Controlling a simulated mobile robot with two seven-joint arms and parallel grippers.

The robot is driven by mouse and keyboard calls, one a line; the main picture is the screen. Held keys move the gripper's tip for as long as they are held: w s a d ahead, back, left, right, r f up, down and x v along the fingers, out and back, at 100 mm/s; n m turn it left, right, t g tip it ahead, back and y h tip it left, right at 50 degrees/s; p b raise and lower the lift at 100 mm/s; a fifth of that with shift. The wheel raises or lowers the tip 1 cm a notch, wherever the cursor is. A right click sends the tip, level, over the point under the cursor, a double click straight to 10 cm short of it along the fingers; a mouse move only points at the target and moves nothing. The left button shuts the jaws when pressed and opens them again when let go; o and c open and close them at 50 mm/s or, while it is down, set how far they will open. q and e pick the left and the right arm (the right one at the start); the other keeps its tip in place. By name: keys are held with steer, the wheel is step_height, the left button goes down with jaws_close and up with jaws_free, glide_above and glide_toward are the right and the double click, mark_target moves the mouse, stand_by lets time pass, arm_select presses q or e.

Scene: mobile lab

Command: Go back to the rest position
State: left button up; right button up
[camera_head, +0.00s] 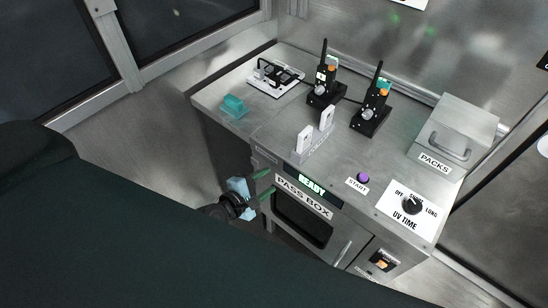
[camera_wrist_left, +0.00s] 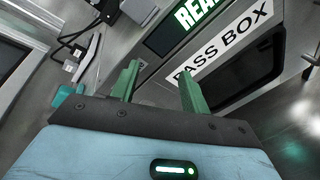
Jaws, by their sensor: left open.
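My left gripper (camera_head: 266,184) is low at the left front of the steel cabinet, beside the pass box (camera_head: 303,218). Its two green fingers are apart with nothing between them. In the left wrist view the gripper (camera_wrist_left: 158,85) shows open and empty, with the PASS BOX label (camera_wrist_left: 222,46) just beyond the fingers. I cannot tell whether a finger touches the cabinet front. A large dark part covers the lower left of the head view. My right gripper does not show in either view.
On the cabinet top (camera_head: 285,122) stand a teal block (camera_head: 234,106), two black radios (camera_head: 325,90) (camera_head: 371,112) in stands, a white-plated holder (camera_head: 315,139), a purple START button (camera_head: 363,178), a UV TIME dial (camera_head: 411,205) and a PACKS box (camera_head: 455,133). Floor left of the cabinet (camera_head: 170,135) is clear.

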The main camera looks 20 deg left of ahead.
arm_select(q)
steer(key=s+f+m+g+y, duration=0.1)
steer(key=s+f+m, duration=0.3)
steer(key=s+m, duration=0.7)
steer(key=s+f+m+g+y, duration=0.1)
steer(key=s+f+m+g, duration=0.3)
steer(key=s+m, duration=0.7)
steer(key=s+f, duration=0.1)
steer(key=s, duration=0.3)
steer(key=shift+s+m+y, duration=0.3)
steer(key=shift+s+y, duration=0.1)
